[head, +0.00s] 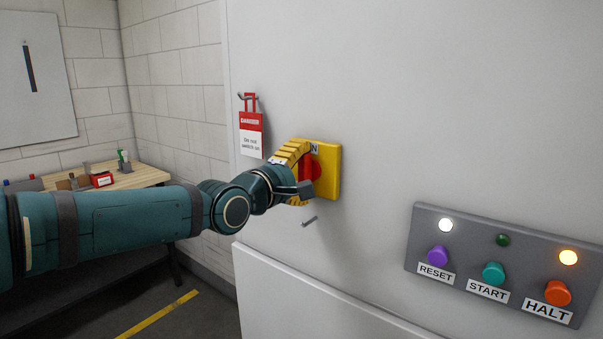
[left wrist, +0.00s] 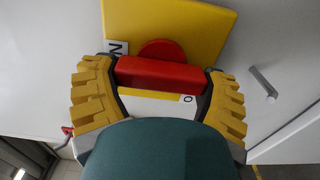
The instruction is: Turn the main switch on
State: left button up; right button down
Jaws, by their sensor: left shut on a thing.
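The main switch is a yellow plate (head: 332,172) with a red round base and red handle (head: 307,168) on the pale cabinet wall. In the head view the handle looks about upright, partly hidden by my gripper. My left gripper (head: 300,168) is at the switch, its yellow fingers on the handle. In the left wrist view the red handle (left wrist: 160,77) lies between the two fingers of my left gripper (left wrist: 160,88), which is shut on it. A label ending in N (left wrist: 117,47) and an O label (left wrist: 187,99) show beside it. My right gripper is not in view.
A red and white danger tag (head: 251,135) hangs on a hook left of the switch. An empty peg (head: 310,221) sticks out below it. A grey panel (head: 420,238) with RESET, START and HALT buttons is at right. A wooden bench (head: 140,177) stands behind my arm.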

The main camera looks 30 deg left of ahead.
pick_arm(q)
jog(key=shift+f, duration=0.1)
jog(key=o, duration=1)
jog(key=s, duration=0.8)
jog(key=s+a, duration=0.1)
jog(key=s, duration=0.3)
